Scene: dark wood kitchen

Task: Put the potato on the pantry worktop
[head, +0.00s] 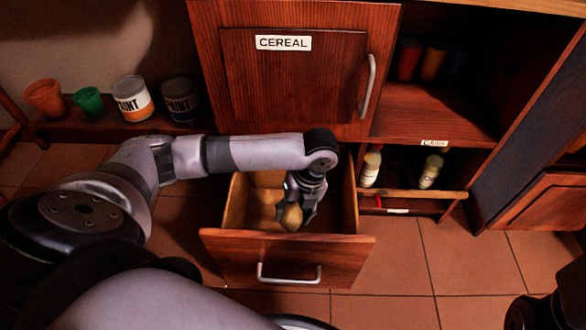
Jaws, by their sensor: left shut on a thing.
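The potato (291,218) is a small tan-yellow lump in the head view. My left gripper (296,212) is shut on it, pointing down inside or just above the open drawer (345,211); the exact height is hard to tell. The gripper's fingers partly cover the potato. My right gripper does not clearly show; only a dark piece of my body is at the lower right corner. I cannot tell which surface is the pantry worktop.
A cabinet door labelled CEREAL (290,90) stands above the drawer. Open shelves at the right hold jars (408,60) and bottles (371,168). Paint cans (132,98) and pots (45,98) line a low shelf at left. Tiled floor (395,265) is clear right of the drawer.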

